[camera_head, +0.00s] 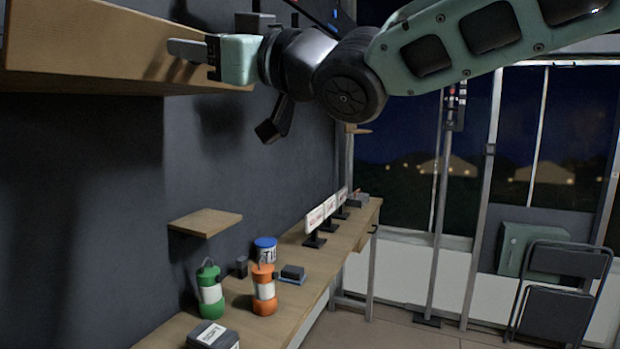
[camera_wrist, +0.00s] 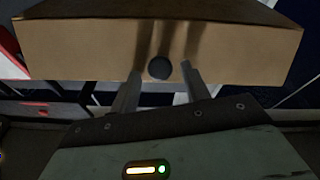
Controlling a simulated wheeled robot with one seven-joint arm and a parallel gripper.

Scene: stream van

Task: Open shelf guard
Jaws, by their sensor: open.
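A wooden front panel, which looks like the shelf guard, fills the top of the wrist view (camera_wrist: 85,48). A dark round knob (camera_wrist: 159,67) sits low in its middle. In the head view, a thick wooden shelf or box (camera_head: 90,50) juts from the dark wall at upper left. My gripper (camera_head: 187,48) is level with it, fingers pointing left at it. In the wrist view, my gripper (camera_wrist: 159,76) is open, with one finger on each side of the knob. I cannot tell whether the fingers touch it. The knob is hidden in the head view.
Below, a wooden counter (camera_head: 350,215) along the wall holds a green bottle (camera_head: 210,292), an orange bottle (camera_head: 264,290), a blue-lidded tub (camera_head: 265,250) and small signs (camera_head: 315,220). A small wooden shelf (camera_head: 206,222) sticks out above it. A folded chair (camera_head: 555,290) stands at right.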

